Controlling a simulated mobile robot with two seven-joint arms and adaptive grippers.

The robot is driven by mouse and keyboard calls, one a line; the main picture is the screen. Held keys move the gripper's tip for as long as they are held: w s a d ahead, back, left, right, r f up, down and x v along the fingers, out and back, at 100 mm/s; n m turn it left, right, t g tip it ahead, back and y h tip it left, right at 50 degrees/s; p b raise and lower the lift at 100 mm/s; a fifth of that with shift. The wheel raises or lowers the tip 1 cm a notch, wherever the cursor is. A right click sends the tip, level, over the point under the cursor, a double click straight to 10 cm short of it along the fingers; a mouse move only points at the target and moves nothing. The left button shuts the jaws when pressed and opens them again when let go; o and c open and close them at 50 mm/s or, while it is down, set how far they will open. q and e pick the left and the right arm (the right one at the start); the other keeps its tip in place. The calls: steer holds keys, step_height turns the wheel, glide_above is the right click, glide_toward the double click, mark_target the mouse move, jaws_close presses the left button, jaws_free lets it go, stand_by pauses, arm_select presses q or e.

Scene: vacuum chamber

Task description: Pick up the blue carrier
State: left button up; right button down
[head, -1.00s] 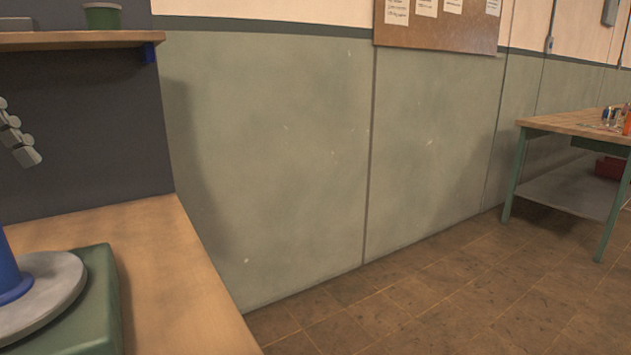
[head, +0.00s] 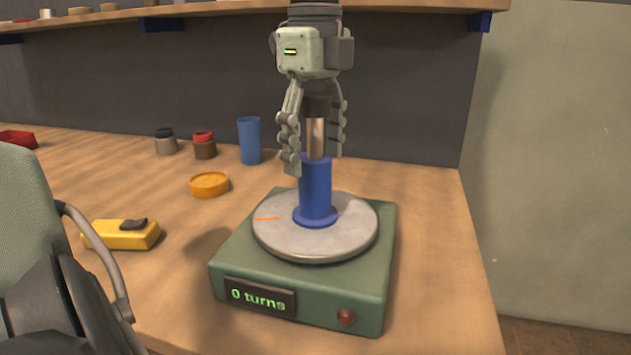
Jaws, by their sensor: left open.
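The blue carrier (head: 316,186) is an upright blue sleeve with a flared foot. It stands on the round grey plate (head: 350,238) of a green turntable box (head: 235,262). A copper-coloured rod (head: 316,138) with a dark upper part rises from the carrier's top. My left gripper (head: 314,160) points down from above, open. Its fingers stand apart on either side of the rod, with the tips about level with the carrier's top edge. I cannot tell whether any finger touches it. My right gripper is not in view.
The turntable's display (head: 259,298) reads "0 turns". A shelf (head: 230,8) runs above. The bench right of the turntable is clear.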

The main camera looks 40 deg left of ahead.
arm_select(q)
jaws_close()
stand_by(0.5)
steer(key=shift+r, duration=0.1)
